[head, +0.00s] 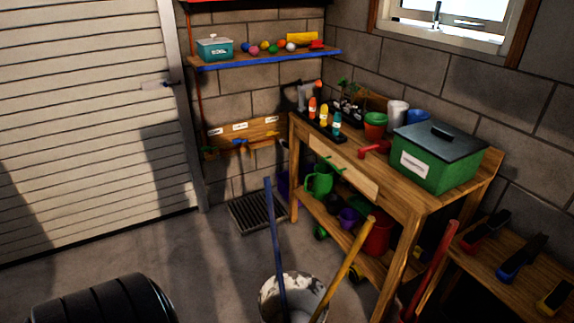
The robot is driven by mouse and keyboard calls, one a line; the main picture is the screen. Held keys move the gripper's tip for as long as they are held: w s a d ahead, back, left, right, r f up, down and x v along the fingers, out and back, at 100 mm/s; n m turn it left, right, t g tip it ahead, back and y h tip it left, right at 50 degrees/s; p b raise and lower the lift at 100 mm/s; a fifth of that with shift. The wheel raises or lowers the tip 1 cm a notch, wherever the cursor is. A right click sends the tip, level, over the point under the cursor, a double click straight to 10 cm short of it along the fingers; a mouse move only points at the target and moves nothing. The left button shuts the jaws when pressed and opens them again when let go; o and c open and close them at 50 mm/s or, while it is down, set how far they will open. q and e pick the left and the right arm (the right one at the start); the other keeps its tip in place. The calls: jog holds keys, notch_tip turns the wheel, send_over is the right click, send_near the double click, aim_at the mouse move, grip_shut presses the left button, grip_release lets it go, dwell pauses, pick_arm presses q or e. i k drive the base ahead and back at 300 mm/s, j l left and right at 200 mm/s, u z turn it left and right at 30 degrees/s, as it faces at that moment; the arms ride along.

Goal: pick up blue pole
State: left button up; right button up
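The blue pole (274,235) stands nearly upright at the bottom centre, tilted slightly, its top end leaning to the left. Its lower part is in or in front of a white, stained bucket (302,281); I cannot tell which, and its bottom end is cut off by the picture edge. Nothing is holding the pole. Neither of my grippers shows in the head view.
A yellow pole (344,265) leans right at the same bucket; a red pole (433,268) stands farther right. A wooden workbench (411,198) with a green box (437,165) is behind. A black ribbed round object (103,302) is lower left. Floor left of the bucket is clear.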

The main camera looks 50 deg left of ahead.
aim_at(267, 183)
jog(key=u, duration=1.5)
jog(key=i+j+z, duration=0.15)
jog(key=z, duration=0.3)
jog(key=j+z, duration=0.5)
jog(key=i+l, duration=0.05)
jog(key=l, duration=0.05)
